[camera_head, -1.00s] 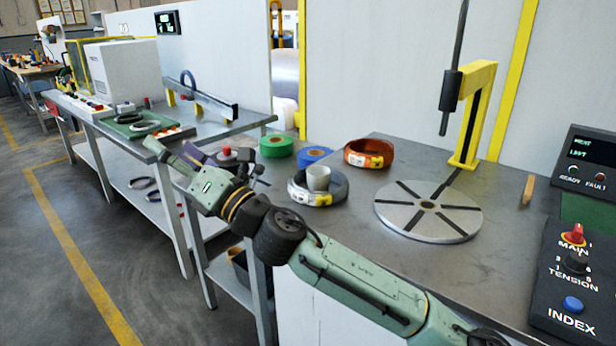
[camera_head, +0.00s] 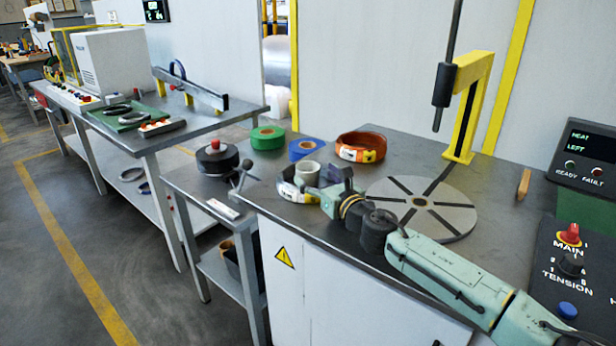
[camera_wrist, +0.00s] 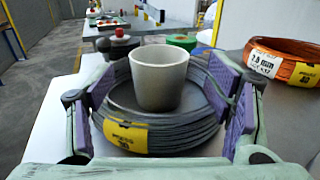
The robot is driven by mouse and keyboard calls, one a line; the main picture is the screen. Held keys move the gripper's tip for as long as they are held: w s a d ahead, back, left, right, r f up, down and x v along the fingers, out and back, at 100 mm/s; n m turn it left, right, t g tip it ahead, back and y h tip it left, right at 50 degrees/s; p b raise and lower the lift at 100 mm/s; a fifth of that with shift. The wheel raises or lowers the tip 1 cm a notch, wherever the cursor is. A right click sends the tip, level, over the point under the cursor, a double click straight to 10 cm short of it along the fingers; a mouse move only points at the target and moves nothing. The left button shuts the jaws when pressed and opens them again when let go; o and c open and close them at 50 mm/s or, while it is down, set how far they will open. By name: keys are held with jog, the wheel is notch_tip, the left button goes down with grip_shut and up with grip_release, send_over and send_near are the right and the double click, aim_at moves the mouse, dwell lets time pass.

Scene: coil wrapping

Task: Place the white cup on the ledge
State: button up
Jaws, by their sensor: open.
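The white cup (camera_head: 307,172) stands upright inside the ring of a grey wire coil (camera_head: 291,192) on the metal table. The wrist view shows the cup (camera_wrist: 158,78) in the middle of the coil (camera_wrist: 180,139), which has a yellow label. My gripper (camera_wrist: 163,72) is open, with its purple-padded fingers on either side of the cup and coil. Nothing is gripped, and I cannot tell whether the pads touch the coil. In the head view my gripper (camera_head: 320,182) is low beside the coil. I cannot tell which surface is the ledge.
An orange coil (camera_head: 361,147), green roll (camera_head: 268,138) and blue roll (camera_head: 306,149) lie near the cup. A slotted disc (camera_head: 421,205) and yellow post (camera_head: 470,105) stand to the right. A black spool with a red knob (camera_head: 217,157) is to the left.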

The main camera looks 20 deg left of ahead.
aim_at(313, 174)
jog(key=p+x, duration=0.1)
jog(key=x, duration=0.4)
jog(key=shift+c, duration=0.3)
jog(key=c, duration=1.2)
jog(key=shift+r, duration=0.1)
